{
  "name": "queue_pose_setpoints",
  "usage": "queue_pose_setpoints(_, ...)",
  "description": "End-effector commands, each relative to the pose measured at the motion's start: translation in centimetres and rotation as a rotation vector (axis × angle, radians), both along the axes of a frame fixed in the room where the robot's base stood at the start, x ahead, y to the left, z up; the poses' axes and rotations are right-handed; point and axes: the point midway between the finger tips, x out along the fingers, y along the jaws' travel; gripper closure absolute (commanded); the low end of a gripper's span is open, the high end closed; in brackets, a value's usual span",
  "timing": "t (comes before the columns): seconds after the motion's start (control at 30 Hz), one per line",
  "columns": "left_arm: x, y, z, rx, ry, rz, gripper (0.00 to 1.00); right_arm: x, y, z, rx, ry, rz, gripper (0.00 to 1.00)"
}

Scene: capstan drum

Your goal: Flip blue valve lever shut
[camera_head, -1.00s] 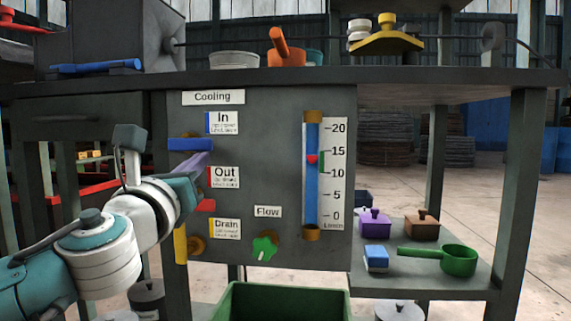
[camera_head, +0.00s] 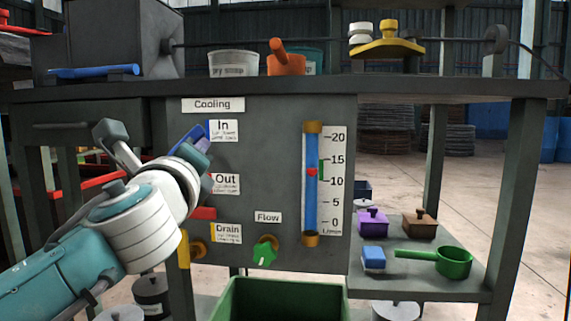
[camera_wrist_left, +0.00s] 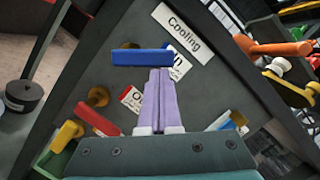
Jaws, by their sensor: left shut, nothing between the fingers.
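The blue valve lever (camera_head: 187,138) is beside the "In" label on the grey panel. It slants up to the right in the head view, partly hidden by my left gripper. My left gripper (camera_head: 201,146) is in front of the panel, by the lever. In the left wrist view its purple fingers (camera_wrist_left: 161,74) are shut together with nothing between them. Their tips are right at the lower edge of the blue lever (camera_wrist_left: 142,57). I cannot tell whether they touch it. My right gripper is not in view.
Below are the red "Out" lever (camera_head: 203,213) and the yellow "Drain" lever (camera_head: 184,250). The green flow knob (camera_head: 264,250) and the gauge (camera_head: 311,185) are to the right. A shelf edge (camera_head: 300,87) overhangs the panel. A green bin (camera_head: 280,287) stands underneath.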

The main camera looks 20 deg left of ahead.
Motion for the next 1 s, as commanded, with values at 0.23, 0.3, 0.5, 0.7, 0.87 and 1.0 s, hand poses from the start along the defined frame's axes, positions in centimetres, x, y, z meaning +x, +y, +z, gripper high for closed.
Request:
queue_pose_setpoints(0.23,-0.1,0.5,1.8,-0.232,-0.055,0.001,1.00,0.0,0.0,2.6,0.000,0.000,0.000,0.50)
queue_pose_setpoints(0.3,-0.2,0.6,2.2,-0.296,-0.072,0.002,1.00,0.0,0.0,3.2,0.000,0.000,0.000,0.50)
queue_pose_setpoints(0.5,-0.3,1.2,3.0,-0.471,-0.112,0.002,1.00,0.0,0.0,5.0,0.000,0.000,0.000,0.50)
queue_pose_setpoints(0.7,-0.5,1.8,3.4,-0.615,-0.148,0.002,1.00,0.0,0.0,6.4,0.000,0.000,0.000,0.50)
queue_pose_setpoints(0.87,-0.5,2.2,3.6,-0.699,-0.167,0.002,1.00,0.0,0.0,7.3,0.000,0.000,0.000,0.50)
queue_pose_setpoints(1.0,-0.6,2.4,3.7,-0.748,-0.179,0.002,1.00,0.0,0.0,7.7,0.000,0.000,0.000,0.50)
